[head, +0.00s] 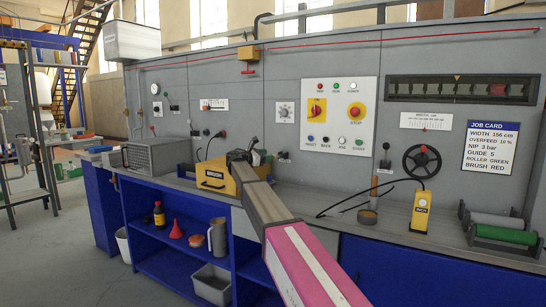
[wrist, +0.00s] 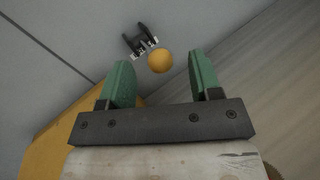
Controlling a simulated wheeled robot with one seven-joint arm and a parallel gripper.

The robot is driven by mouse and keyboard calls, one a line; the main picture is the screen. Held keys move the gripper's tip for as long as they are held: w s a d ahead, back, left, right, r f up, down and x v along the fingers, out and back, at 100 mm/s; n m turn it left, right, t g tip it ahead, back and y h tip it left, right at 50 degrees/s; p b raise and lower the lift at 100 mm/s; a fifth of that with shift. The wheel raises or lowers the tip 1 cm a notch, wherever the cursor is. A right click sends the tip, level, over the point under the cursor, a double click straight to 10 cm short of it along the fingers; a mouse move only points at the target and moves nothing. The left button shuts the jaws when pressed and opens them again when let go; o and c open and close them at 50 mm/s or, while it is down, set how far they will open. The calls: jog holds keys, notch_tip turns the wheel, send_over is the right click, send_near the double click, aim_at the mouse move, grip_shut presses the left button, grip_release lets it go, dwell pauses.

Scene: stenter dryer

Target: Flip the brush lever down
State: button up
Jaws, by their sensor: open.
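The yellow box marked BRUSH (head: 213,178) sits on the counter in the head view. My gripper (head: 243,154) is beside its upper right part, close to the grey panel. In the wrist view my gripper (wrist: 164,82) is open, with its two green fingers apart. An orange-yellow round knob (wrist: 160,62), which looks like the brush lever's end, shows just beyond and between the fingertips. A dark forked bracket with a pale marked strip (wrist: 140,42) is beside it. I cannot tell whether the fingers touch the knob. My arm and gripper hide this spot in the head view.
The grey panel (head: 232,82) rises close behind. A wire crate (head: 157,155) stands left on the counter. To the right are a control panel (head: 338,113), a handwheel (head: 422,161), a yellow pendant (head: 421,210) and rollers (head: 500,233). The yellow surface (wrist: 62,142) lies close at lower left.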

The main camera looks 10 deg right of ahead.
jog(key=shift+v, duration=2.7)
